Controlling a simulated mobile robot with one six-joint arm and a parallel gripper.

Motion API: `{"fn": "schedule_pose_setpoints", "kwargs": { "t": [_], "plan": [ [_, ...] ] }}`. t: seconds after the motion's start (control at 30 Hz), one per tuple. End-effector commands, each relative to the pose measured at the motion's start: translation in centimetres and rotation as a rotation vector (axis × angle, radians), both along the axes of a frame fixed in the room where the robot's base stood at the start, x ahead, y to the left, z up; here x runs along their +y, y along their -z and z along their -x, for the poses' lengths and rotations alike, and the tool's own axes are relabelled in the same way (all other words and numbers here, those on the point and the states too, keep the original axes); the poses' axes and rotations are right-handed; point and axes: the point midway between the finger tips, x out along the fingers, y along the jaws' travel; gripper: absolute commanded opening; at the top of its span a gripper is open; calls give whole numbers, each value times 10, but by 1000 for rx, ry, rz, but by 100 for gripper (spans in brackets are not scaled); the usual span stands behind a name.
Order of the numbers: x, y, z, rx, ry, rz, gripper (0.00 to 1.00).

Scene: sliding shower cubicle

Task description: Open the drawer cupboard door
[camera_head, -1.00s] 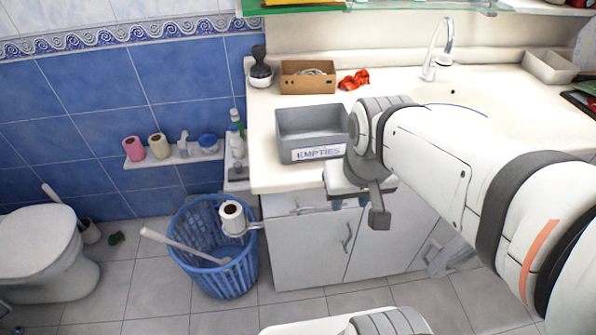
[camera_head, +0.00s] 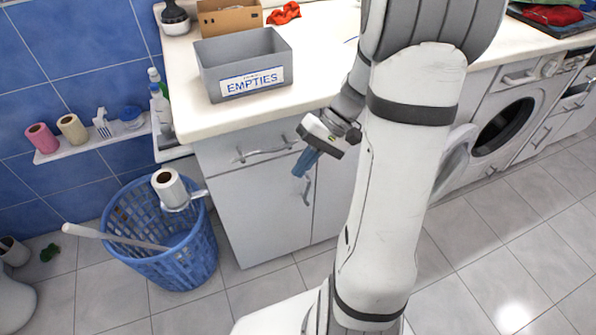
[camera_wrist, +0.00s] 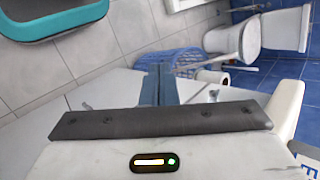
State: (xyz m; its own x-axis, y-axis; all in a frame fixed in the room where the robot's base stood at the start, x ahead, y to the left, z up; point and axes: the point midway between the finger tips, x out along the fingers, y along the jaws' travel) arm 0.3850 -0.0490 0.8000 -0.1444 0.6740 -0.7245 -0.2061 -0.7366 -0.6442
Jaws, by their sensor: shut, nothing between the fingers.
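The white drawer cupboard stands under the counter. Its top drawer (camera_head: 215,157) has a horizontal bar handle (camera_head: 265,153). Below it is the cupboard door (camera_head: 250,215), closed, with a short upright handle (camera_head: 307,188) near its right edge. My gripper (camera_head: 304,165) is in front of the cupboard, just above and beside the door handle in the picture. Its blue-grey fingers are together and empty, pointing down. Whether they touch the handle cannot be told. The shut fingers show in the wrist view (camera_wrist: 158,75), with pale cupboard surfaces to both sides.
A grey EMPTIES bin (camera_head: 215,75) stands on the counter (camera_head: 188,100). A blue basket (camera_head: 180,262) and a paper roll on a holder (camera_head: 170,188) are at the cupboard's left. A washing machine (camera_head: 500,120) is at right. Tiled floor (camera_head: 480,250) lies open at lower right.

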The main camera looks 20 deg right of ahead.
Motion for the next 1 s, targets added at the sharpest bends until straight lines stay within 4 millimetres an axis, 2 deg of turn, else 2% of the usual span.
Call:
{"fn": "schedule_pose_setpoints", "kwargs": {
  "t": [0.03,0.17,0.3,0.4,0.53,0.63,0.77,0.87,1.0],
  "plan": [
    [-11,39,-8,5,35,-74,0],
    [-37,92,-27,-36,116,-258,0],
    [-73,154,-44,-124,227,-442,0],
    [-102,198,-52,-211,318,-555,0],
    [-136,247,-57,-331,430,-663,0],
    [-156,273,-57,-405,495,-712,0],
    [-169,289,-56,-462,542,-741,0],
    [-169,291,-58,-476,550,-746,0],
    [-154,291,-67,-474,547,-746,0]
  ]
}}
